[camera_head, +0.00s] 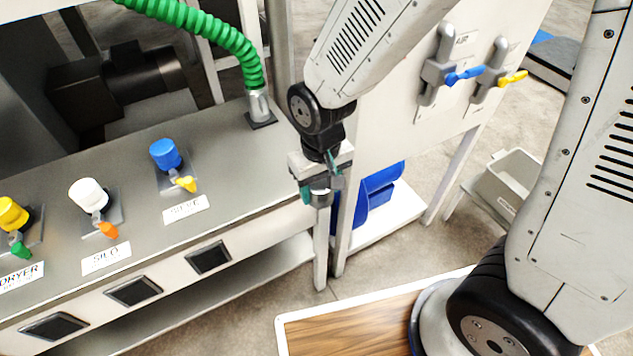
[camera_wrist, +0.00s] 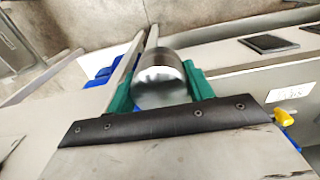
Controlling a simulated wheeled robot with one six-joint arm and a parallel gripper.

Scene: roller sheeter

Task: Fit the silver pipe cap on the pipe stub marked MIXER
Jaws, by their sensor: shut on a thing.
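My gripper (camera_head: 319,186) is shut on the silver pipe cap (camera_head: 321,198), which hangs between the teal fingers in front of the bench's right end. In the wrist view the cap (camera_wrist: 160,76) is a shiny rounded cylinder between the two fingers of my gripper (camera_wrist: 160,92). No stub marked MIXER can be made out. The stub with a blue cap (camera_head: 165,154) has a label (camera_head: 185,209) that I cannot read clearly. A stub with a green hose (camera_head: 258,104) stands at the bench's back right; no label for it shows.
The white-capped stub (camera_head: 88,194) is marked SILO and the yellow-capped one (camera_head: 11,215) DRYER. Small coloured valve handles sit beside the capped stubs. Blue and yellow valves (camera_head: 463,75) are on the panel at right. Blue bins (camera_head: 379,187) stand below. The bench top (camera_head: 225,150) is clear between stubs.

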